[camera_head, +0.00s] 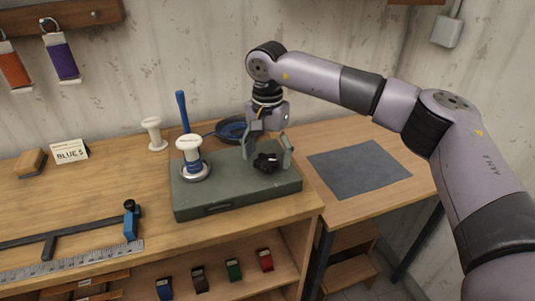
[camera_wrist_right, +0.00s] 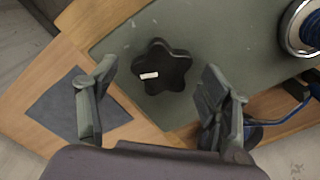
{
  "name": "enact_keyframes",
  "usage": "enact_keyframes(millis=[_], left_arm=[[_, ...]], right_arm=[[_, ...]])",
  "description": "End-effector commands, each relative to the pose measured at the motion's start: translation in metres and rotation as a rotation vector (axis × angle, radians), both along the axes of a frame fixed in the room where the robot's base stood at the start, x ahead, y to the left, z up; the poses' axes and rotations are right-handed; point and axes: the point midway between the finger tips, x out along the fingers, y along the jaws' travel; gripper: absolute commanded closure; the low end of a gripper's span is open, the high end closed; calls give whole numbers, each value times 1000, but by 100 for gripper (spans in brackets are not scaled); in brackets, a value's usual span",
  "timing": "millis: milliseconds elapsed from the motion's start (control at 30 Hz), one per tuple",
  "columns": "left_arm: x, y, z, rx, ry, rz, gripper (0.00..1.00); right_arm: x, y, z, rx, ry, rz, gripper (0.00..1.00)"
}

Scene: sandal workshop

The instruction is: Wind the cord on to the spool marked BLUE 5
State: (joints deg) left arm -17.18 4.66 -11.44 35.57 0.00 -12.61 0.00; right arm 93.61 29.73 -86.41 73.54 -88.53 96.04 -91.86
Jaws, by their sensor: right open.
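A white spool (camera_head: 188,143) with some blue winding low on its core stands upright on a round metal seat on the green winder base (camera_head: 238,197). Part of it shows at the upper right of the wrist view (camera_wrist_right: 290,28). A black lobed knob (camera_head: 266,161) sits on the base's right part. In the wrist view the knob (camera_wrist_right: 165,65) bears a small white mark. My right gripper (camera_head: 267,148) is open, its fingers on either side of the knob, with gaps visible in the wrist view (camera_wrist_right: 158,74). A card (camera_head: 70,151) reads BLUE 5. My left gripper is out of view.
A grey mat (camera_head: 358,168) lies clear on the right table.

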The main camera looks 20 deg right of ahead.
Motion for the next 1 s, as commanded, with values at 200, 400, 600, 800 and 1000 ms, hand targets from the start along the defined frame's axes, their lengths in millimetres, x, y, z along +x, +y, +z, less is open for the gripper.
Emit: enact_keyframes(millis=[200, 400, 600, 800, 1000], left_arm=[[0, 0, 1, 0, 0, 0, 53], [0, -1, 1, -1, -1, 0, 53], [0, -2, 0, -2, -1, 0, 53], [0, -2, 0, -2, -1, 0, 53], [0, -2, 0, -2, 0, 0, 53]], right_arm=[[0, 0, -7, 1, 0, 0, 28], [0, 0, -7, 1, -1, 0, 31], [0, 0, -6, 0, 0, 0, 44], [0, 0, -6, 0, 0, 0, 57], [0, 0, -6, 0, 0, 0, 71]])
